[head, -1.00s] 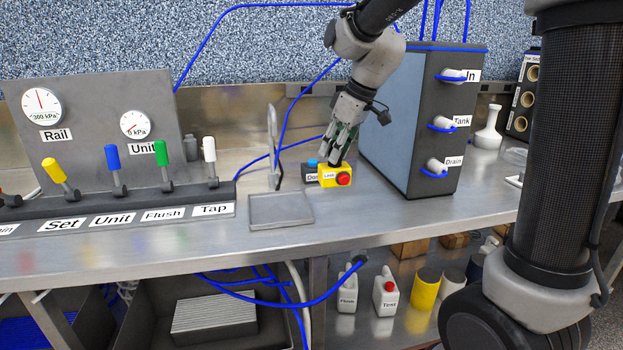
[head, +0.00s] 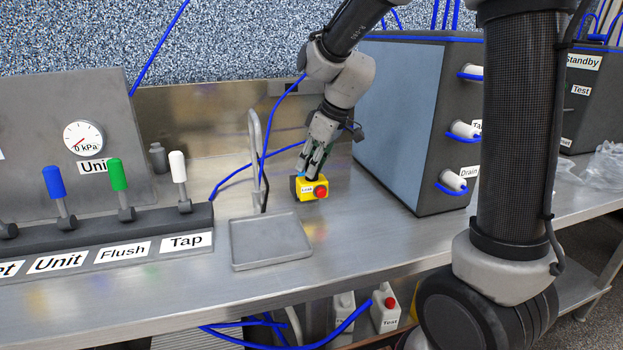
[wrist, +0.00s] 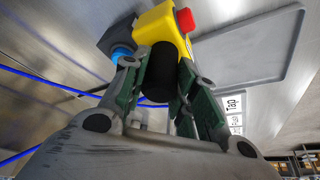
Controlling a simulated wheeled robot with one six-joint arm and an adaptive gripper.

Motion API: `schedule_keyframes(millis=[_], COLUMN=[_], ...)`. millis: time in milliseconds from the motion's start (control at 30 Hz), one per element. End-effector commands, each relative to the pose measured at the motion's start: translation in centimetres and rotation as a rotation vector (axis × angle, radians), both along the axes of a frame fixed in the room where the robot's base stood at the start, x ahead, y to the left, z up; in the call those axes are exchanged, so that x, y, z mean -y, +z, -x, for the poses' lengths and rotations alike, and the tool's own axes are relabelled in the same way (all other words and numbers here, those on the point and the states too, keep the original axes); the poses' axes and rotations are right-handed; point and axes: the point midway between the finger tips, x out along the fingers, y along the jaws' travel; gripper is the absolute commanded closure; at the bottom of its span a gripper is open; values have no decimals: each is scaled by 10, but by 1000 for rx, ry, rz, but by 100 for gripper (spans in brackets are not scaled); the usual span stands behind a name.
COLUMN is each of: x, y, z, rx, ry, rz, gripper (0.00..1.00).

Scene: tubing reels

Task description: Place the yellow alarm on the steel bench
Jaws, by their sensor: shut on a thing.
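The yellow alarm is a small yellow box (head: 305,185) with a red button on its side and a white label. It is at the steel bench (head: 345,240), right of the tap tray. My gripper (head: 314,166) points down at it from above and is shut on it. In the wrist view, the green-padded fingers of my gripper (wrist: 158,70) close around a black cylinder beside the yellow body of the alarm (wrist: 162,26). I cannot tell whether the alarm's underside touches the bench.
A dark box with a blue button (wrist: 122,52) sits close beside the alarm, mostly hidden in the head view. A grey tray (head: 270,258) with a bent tap lies left. A large grey tank unit (head: 410,120) stands right. Blue tubing runs behind. Bare bench lies in front.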

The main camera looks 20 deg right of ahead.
Motion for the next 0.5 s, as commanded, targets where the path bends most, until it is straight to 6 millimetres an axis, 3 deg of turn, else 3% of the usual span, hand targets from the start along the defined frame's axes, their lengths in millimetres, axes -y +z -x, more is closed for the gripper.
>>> schedule_keyframes(millis=[267, 500], x=[0, 0], y=[-36, -37], z=[0, 0], rx=[-3, 0], ry=[-1, -1], rz=[0, 0], gripper=[100, 100])
